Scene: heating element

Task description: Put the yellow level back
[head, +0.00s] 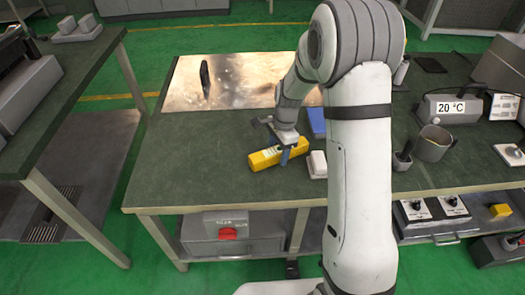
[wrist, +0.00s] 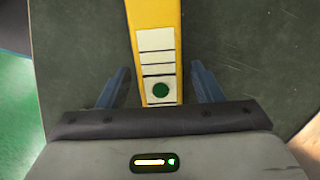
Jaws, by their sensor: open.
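The yellow level (head: 265,159) lies on the dark green bench top near its front edge. It is a long yellow bar with a white label. In the wrist view the level (wrist: 155,20) runs up the picture between my fingers. My gripper (head: 289,153) is above the level, with its blue fingers on either side of it. In the wrist view my gripper (wrist: 160,88) is open, with a gap between each finger and the level. Part of the level is hidden by the gripper in the head view.
A blue object (head: 316,122) and a white block (head: 317,164) lie right of the level. A shiny metal plate (head: 240,75) covers the back of the bench. A metal cup (head: 433,143) and a 20 °C display box (head: 455,107) stand at right. The bench's front left is clear.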

